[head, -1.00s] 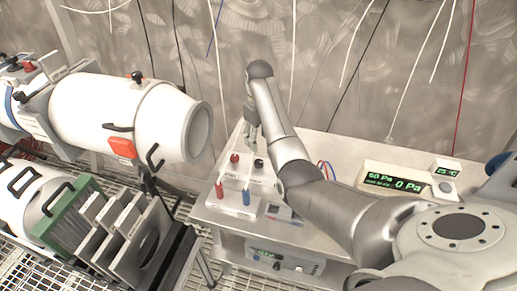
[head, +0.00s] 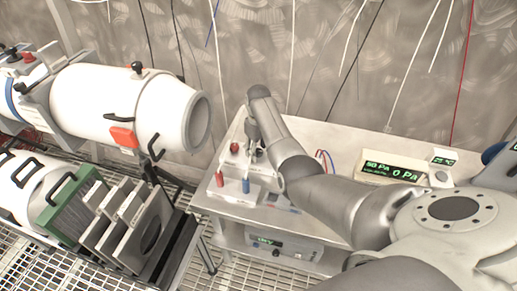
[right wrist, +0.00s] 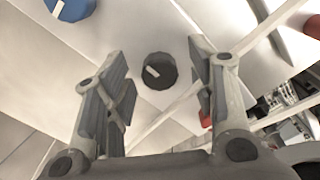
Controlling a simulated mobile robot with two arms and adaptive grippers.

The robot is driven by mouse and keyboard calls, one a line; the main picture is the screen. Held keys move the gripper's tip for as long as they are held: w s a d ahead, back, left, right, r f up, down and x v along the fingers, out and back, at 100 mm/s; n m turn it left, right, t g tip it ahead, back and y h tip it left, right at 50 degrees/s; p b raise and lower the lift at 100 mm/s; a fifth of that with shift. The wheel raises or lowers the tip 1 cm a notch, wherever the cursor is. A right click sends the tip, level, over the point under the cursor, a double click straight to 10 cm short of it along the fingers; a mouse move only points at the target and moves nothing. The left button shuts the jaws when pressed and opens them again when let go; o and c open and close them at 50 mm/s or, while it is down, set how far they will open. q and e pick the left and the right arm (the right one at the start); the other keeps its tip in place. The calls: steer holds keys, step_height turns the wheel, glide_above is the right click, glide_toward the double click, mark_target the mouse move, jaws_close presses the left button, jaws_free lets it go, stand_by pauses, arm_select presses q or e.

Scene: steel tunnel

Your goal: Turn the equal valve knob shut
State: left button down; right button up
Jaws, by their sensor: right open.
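A round black knob (right wrist: 159,71) with a white pointer mark shows in the right wrist view; I take it for the equal valve knob, but no label is readable. Its pointer slants toward the upper left. My right gripper (right wrist: 157,92) is open, with one finger on each side of the knob in the picture and a gap on both sides. It holds nothing. In the head view my right gripper (head: 252,144) points down over the white valve panel on the table, and the black knob is partly hidden by it. My left gripper is not in view.
A red knob (head: 235,147) sits close to my right gripper; red (head: 220,179) and blue (head: 246,185) fittings stand in front. A blue knob (right wrist: 70,8) shows in the wrist view. A green pressure display (head: 394,171) stands right on the table (head: 327,222).

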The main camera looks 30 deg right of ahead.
steer(key=c, duration=1)
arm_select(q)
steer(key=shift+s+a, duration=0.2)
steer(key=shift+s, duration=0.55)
